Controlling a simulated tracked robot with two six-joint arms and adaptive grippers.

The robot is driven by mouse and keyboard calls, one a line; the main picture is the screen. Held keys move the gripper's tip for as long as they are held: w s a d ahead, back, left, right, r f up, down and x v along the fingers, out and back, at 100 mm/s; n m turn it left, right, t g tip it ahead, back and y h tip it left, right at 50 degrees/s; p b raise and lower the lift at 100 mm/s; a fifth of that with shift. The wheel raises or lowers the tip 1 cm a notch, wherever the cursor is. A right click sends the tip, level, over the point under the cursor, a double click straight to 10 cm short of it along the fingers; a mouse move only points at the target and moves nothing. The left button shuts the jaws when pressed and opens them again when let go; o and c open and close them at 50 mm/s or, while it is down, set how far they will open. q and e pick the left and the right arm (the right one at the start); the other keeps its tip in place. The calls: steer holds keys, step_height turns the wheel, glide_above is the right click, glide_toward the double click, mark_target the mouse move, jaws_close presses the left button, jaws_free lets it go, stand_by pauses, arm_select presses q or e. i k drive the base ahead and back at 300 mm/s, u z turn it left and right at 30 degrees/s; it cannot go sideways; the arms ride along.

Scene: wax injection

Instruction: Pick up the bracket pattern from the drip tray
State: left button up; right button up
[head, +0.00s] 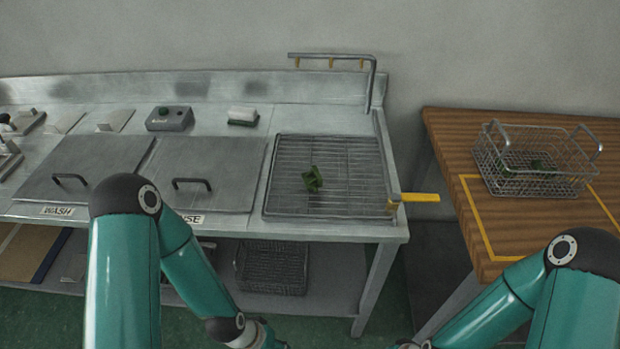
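The bracket pattern (312,179), a small dark green angular piece, lies on the wire rack of the drip tray (345,205), a little left of the tray's middle. The drip tray sits at the right end of the steel bench. My two teal arms come in from the bottom left and bottom right. Both reach down toward the bottom edge, below and in front of the bench. Neither gripper's fingers can be seen. Nothing touches the bracket pattern.
Closed lids marked WASH (85,165) and a rinse lid (208,165) lie left of the tray. A yellow handle (420,197) sticks out at the bench's right end. A wire basket (535,185) with green pieces stands on the wooden table (450,140). A rail (332,57) rises behind the tray.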

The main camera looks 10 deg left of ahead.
mark_target(313, 180)
steer(key=u, duration=0.3)
steer(key=i, duration=0.25)
steer(key=u, duration=2.8)
steer(key=k, duration=1.65)
steer(key=z, duration=0.85)
steer(key=i, duration=0.65)
steer(key=u, duration=0.1)
